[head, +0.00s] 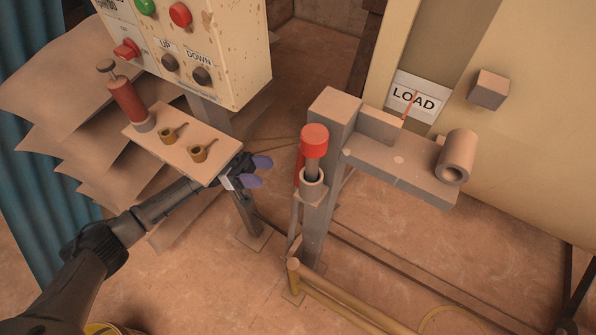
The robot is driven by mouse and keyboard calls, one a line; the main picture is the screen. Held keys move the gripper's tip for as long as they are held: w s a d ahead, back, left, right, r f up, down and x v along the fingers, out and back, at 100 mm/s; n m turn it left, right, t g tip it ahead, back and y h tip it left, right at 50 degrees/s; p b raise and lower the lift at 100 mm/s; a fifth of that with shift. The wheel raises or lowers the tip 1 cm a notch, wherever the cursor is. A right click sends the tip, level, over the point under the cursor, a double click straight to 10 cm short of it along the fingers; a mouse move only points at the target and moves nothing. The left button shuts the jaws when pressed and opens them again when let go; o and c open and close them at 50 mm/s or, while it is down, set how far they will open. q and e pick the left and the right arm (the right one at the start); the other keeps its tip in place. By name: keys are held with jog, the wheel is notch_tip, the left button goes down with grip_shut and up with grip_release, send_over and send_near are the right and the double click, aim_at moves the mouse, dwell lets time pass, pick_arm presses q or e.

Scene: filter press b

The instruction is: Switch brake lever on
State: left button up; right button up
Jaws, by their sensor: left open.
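A lever with a red cylindrical grip (314,141) stands upright in a round socket on a grey metal post. I take it for the brake lever, but no label shows on it. My left gripper (258,171) comes in from the left and is just left of the lever post in the picture. Its two purple fingertips are apart, with nothing between them, and point toward the post. It does not visibly touch the lever. Another red part shows behind the lever's left side, mostly hidden. My right gripper is not in view.
A control box (225,45) with buttons and knobs stands at the upper left. Below it, a small shelf (190,135) holds a red cylinder (127,100) and two pipes. A grey arm with a roller (456,158) extends right of the post, near a LOAD sign (414,97). Yellow rails (345,306) run below.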

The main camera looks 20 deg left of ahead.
aim_at(299, 172)
pick_arm(q)
jog(key=b+x, duration=0.1)
jog(key=x, duration=0.9)
jog(key=shift+d+r, duration=0.15)
jog(key=shift+d, duration=0.25)
jog(key=shift+c, duration=0.3)
grip_shut()
